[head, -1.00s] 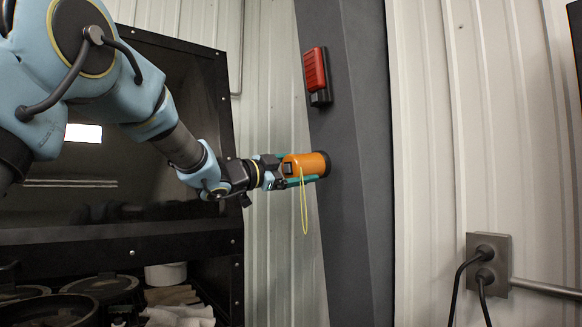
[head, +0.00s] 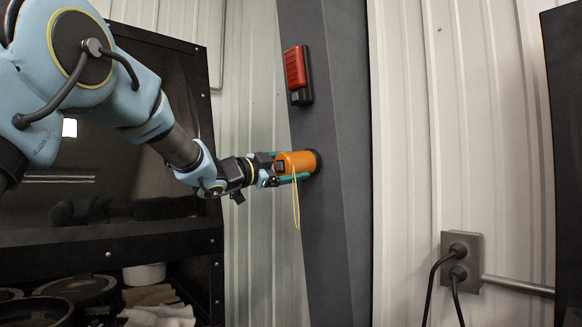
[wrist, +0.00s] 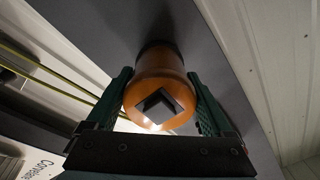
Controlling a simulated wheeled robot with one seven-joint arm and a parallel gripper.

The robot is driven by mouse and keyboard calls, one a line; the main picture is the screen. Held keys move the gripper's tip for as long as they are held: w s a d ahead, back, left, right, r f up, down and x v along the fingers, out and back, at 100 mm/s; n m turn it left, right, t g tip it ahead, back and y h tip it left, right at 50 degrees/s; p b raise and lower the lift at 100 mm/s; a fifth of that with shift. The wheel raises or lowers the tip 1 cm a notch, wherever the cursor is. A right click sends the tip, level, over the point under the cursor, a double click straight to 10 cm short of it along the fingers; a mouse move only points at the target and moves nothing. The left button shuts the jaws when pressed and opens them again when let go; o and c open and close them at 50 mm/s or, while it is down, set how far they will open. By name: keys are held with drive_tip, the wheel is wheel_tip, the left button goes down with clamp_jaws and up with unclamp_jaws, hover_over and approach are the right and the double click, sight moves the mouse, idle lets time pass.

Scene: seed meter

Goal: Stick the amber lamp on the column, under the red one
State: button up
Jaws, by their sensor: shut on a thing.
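The amber lamp (head: 296,163) is an orange cylinder with a dark base and a yellow cord loop. My gripper (head: 292,166) is shut on it from the left. In the wrist view the lamp (wrist: 160,85) sits between the two green fingers of my gripper (wrist: 160,103). Its dark base is at the face of the grey column (head: 325,130) and seems to touch it; any thin gap is hidden. The red lamp (head: 296,72) is on the column above the amber one.
A dark open cabinet (head: 165,240) stands at left, with several pots and some cloths (head: 155,312) on its shelf. A wall outlet (head: 460,262) with plugged cables is at right. A black panel edge (head: 568,160) shows at far right. Ribbed wall lies behind.

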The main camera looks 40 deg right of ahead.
drive_tip(key=shift+d, duration=0.2)
idle(0.4)
drive_tip(key=o, duration=1.1)
drive_tip(key=a+b, duration=0.1)
drive_tip(key=a, duration=0.2)
drive_tip(key=a+f+b, duration=0.1)
drive_tip(key=a, duration=0.2)
drive_tip(key=a+b, duration=0.2)
drive_tip(key=a, duration=0.1)
drive_tip(key=shift+w+a+f, duration=0.25)
drive_tip(key=shift+a, duration=0.05)
drive_tip(key=shift+w+a+f+b, duration=0.15)
drive_tip(key=shift+a+b, duration=0.15)
drive_tip(key=shift+a, duration=1.05)
drive_tip(key=shift+a+f+b, duration=0.15)
drive_tip(key=shift+a+b, duration=0.15)
drive_tip(key=shift+a, duration=1)
drive_tip(key=shift+w+a+f+b, duration=0.15)
drive_tip(key=shift+a+b, duration=0.15)
drive_tip(key=shift+a, duration=1.05)
drive_tip(key=shift+s, duration=0.1)
